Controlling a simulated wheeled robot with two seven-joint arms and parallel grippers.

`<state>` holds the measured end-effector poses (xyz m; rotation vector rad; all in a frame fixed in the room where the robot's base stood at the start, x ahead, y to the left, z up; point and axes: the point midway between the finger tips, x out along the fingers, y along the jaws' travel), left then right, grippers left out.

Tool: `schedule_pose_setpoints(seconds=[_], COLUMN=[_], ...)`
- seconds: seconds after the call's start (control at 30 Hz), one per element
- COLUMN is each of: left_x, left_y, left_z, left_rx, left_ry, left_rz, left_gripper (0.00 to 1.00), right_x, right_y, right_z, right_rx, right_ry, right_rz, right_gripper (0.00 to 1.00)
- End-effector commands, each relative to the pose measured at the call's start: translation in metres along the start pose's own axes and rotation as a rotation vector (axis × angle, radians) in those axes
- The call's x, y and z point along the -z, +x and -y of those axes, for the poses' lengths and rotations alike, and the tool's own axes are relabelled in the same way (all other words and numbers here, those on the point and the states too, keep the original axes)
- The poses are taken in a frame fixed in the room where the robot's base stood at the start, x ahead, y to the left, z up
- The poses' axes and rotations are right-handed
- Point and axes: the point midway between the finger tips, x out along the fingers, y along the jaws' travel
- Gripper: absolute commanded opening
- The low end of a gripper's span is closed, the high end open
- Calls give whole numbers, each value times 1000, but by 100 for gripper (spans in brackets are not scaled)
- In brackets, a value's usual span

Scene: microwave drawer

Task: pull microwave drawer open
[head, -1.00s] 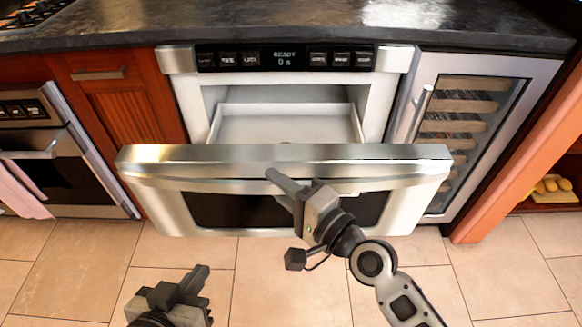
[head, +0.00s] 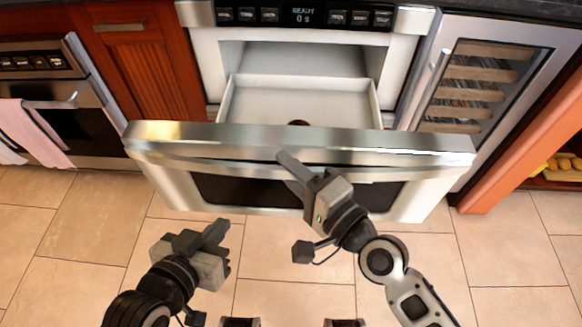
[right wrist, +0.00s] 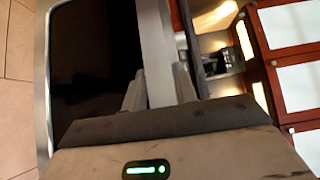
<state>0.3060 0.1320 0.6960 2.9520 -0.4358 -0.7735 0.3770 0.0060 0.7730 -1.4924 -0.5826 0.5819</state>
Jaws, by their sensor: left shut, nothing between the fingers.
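The microwave drawer stands pulled out from its cabinet, its steel front (head: 420,145) well forward of the control panel (head: 303,15). Its white inner tray (head: 255,100) shows from above, with a small dark red thing (head: 298,122) partly hidden behind the front's top edge. My right gripper (head: 290,168) is at the middle of the drawer front. In the right wrist view its fingers (right wrist: 158,88) lie on both sides of the steel handle bar (right wrist: 155,45), seemingly closed on it. My left gripper (head: 218,235) is shut and empty, in front of and below the drawer front, apart from it.
An oven (head: 45,110) with a pink towel (head: 38,130) is at the left, beside a wooden cabinet (head: 130,75). A glass-door wine cooler (head: 475,85) stands at the right, next to an orange cabinet side (head: 525,145). The tiled floor (head: 80,225) is clear.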

Motion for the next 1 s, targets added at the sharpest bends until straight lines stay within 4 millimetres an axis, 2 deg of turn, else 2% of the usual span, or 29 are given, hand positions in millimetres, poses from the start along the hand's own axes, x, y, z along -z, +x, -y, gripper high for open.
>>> schedule_pose_setpoints(seconds=[0.07,0.57,0.67,0.77,1.0], left_x=[0,0,-2,-4,-18], left_y=[0,0,0,1,5], left_z=[0,-1,0,0,0], left_rx=[-1,-2,-2,-1,-6], left_ry=[0,0,0,0,-2], left_rz=[0,0,0,1,10], left_gripper=[0,0,0,0,0], right_x=[0,0,0,-1,-1], right_y=[0,-3,-12,-30,-87], right_z=[0,-1,-2,-2,-4], right_rx=[-1,-1,-3,-4,-7], right_ry=[-1,0,-1,-1,-3], right_rz=[-1,1,1,3,6], right_gripper=[45,45,45,45,45])
